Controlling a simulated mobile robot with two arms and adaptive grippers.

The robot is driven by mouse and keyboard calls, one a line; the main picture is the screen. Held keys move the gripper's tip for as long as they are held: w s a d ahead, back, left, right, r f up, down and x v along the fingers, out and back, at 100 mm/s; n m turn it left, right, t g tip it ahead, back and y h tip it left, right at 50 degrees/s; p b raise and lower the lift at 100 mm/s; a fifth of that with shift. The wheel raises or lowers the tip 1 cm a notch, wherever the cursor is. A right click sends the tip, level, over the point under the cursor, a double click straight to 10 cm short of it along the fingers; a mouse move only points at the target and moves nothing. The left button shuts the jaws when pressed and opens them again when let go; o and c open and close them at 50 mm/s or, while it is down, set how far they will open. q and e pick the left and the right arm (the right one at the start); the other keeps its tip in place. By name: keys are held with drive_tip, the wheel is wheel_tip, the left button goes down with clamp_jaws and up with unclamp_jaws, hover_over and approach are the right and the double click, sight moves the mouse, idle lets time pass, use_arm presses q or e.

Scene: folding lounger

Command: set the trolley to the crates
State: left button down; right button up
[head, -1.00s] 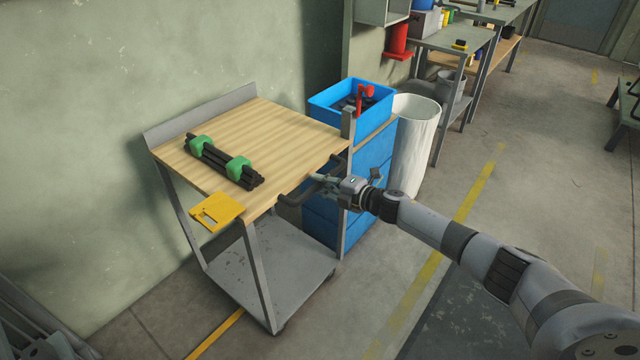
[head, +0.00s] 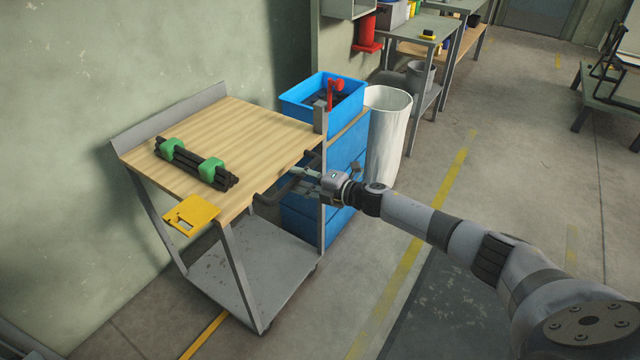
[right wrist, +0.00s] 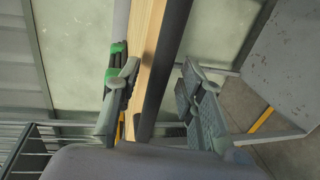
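The trolley has a wooden top (head: 235,125), a grey back lip and a grey lower shelf (head: 250,270). It stands by the wall, its right side close against the blue crates (head: 345,170); whether they touch is hidden. Its dark handle (head: 268,197) is on the front right edge. My right gripper (head: 305,180) is at this handle. In the right wrist view, the fingers of my right gripper (right wrist: 158,75) are spread on both sides of the dark handle bar (right wrist: 165,65), with gaps visible. My left gripper is not in view.
An open blue bin (head: 300,103) holding a red-headed tool sits above the crates. A white bin (head: 388,135) stands beside them. The floor at front right is clear.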

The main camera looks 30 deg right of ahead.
drive_tip(key=v, duration=1)
drive_tip(key=shift+s, duration=0.15)
drive_tip(key=shift+d+r, duration=0.1)
drive_tip(key=s+d+f+m+g+h+p, duration=0.15)
drive_tip(key=s+f+m+h, duration=0.4)
drive_tip(key=f, duration=0.95)
drive_tip(key=s+d+f+m+g+h+p, duration=0.1)
drive_tip(key=s+d+f+m+g+h, duration=0.1)
drive_tip(key=s+f+m, duration=1)
drive_tip(key=s+a+f+g, duration=0.3)
drive_tip(key=s+f+g, duration=0.1)
drive_tip(key=s+f, duration=0.9)
drive_tip(key=s+a+f+m+g+p, duration=0.1)
drive_tip(key=s+a+f+m+g, duration=0.1)
drive_tip(key=s, duration=0.9)
drive_tip(key=s+a+f+m+g, duration=0.2)
drive_tip(key=s+a+f, duration=0.3)
drive_tip(key=s, duration=0.7)
drive_tip(key=a+g, duration=0.1)
drive_tip(key=a, duration=0.1)
drive_tip(key=shift+a+p, duration=0.3)
drive_tip(key=shift+p, duration=0.1)
drive_tip(key=shift+f, duration=0.1)
